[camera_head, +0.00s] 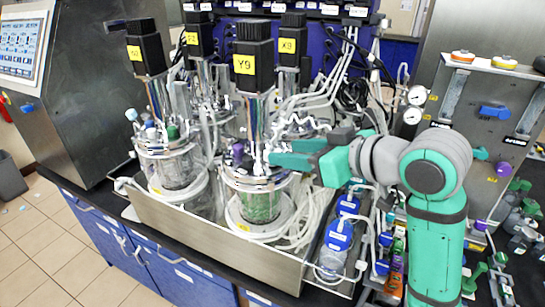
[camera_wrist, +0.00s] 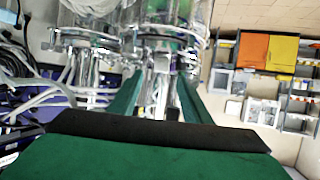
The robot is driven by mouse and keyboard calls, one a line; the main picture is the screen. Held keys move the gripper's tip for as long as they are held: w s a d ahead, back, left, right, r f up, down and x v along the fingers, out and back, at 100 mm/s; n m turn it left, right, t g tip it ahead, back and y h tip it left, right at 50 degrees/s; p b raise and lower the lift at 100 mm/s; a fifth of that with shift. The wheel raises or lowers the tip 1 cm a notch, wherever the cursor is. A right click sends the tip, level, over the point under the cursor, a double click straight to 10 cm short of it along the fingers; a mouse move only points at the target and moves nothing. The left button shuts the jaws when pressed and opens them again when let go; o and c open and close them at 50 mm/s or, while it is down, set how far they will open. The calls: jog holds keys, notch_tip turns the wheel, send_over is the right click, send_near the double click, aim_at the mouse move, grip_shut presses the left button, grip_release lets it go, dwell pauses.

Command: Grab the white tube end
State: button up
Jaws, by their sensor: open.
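My gripper (camera_head: 272,152) reaches in from the right at the upper rim of the front glass bioreactor (camera_head: 258,205), the one under the motor marked Y9 (camera_head: 245,65). In the wrist view my gripper (camera_wrist: 157,92) has its two green fingers spread apart. White and metal tube pieces (camera_wrist: 160,84) show in the gap between the fingers; I cannot tell which is the white tube end, or whether a finger touches it. In the head view the fingers partly hide the vessel's top fittings. Nothing is clearly held.
A second bioreactor (camera_head: 172,165) stands to the left in the same steel tray (camera_head: 215,248). Loose white tubing (camera_head: 312,215) hangs right of the front vessel. Blue-capped bottles (camera_head: 340,235) stand right of the tray. A steel panel with gauges (camera_head: 417,96) is at the right.

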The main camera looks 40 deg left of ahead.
aim_at(271, 150)
jog(key=x, duration=0.4)
jog(key=shift+a+f, duration=0.15)
jog(key=shift+a, duration=0.15)
grip_shut()
